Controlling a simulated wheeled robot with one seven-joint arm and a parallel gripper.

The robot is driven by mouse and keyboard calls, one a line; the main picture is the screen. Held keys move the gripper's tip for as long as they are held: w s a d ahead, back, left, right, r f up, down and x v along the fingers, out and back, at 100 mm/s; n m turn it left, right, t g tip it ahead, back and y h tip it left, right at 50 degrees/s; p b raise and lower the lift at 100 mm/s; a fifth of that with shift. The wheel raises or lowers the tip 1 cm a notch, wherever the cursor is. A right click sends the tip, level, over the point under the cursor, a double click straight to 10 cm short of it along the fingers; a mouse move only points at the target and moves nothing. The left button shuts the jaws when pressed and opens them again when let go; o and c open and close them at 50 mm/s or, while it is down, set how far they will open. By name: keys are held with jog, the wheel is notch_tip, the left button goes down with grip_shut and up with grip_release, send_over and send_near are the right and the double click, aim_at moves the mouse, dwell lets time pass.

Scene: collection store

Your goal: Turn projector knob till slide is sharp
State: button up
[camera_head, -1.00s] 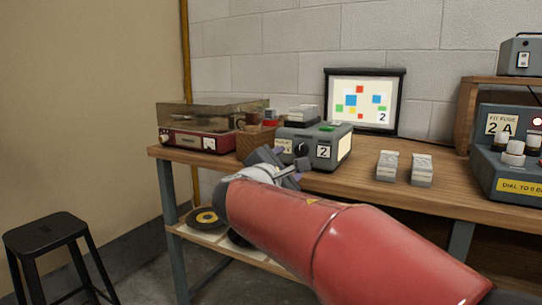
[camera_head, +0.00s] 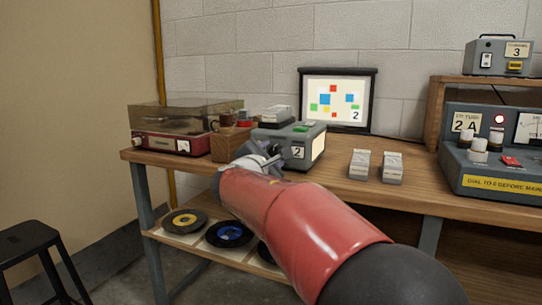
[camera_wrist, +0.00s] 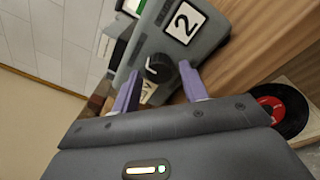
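The grey slide projector (camera_head: 297,142) stands on the wooden bench, with a "2" label on its front. Its black knob (camera_wrist: 161,68) shows in the wrist view on the front face, just beyond my fingertips. My gripper (camera_wrist: 160,88) is open, with one purple finger on each side of the knob's line; I cannot tell if either touches it. In the head view my gripper (camera_head: 258,155) is in front of the projector and hides much of the knob side. The screen (camera_head: 337,98) shows coloured squares and a "2", which look fairly crisp at this size.
A red record player (camera_head: 165,143) and a wooden box (camera_head: 228,144) stand left of the projector. Two small pale boxes (camera_head: 376,166) are to its right. A fuse tester (camera_head: 490,165) is far right. Records (camera_head: 228,233) lie on the lower shelf. A black stool (camera_head: 28,240) stands left.

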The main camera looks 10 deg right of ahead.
jog(key=c, duration=0.7)
jog(key=m+b, duration=0.1)
jog(key=b, duration=0.3)
jog(key=shift+f+m, duration=0.3)
jog(key=shift+f, duration=0.1)
jog(key=shift+c, duration=0.2)
jog(key=shift+m+b, duration=0.7)
jog(key=shift+b, duration=0.5)
jog(key=shift+r+m+b, duration=0.35)
jog(key=shift+m+b, duration=0.05)
jog(key=shift+m, duration=0.1)
jog(key=o, duration=1)
jog(key=shift+c, duration=0.2)
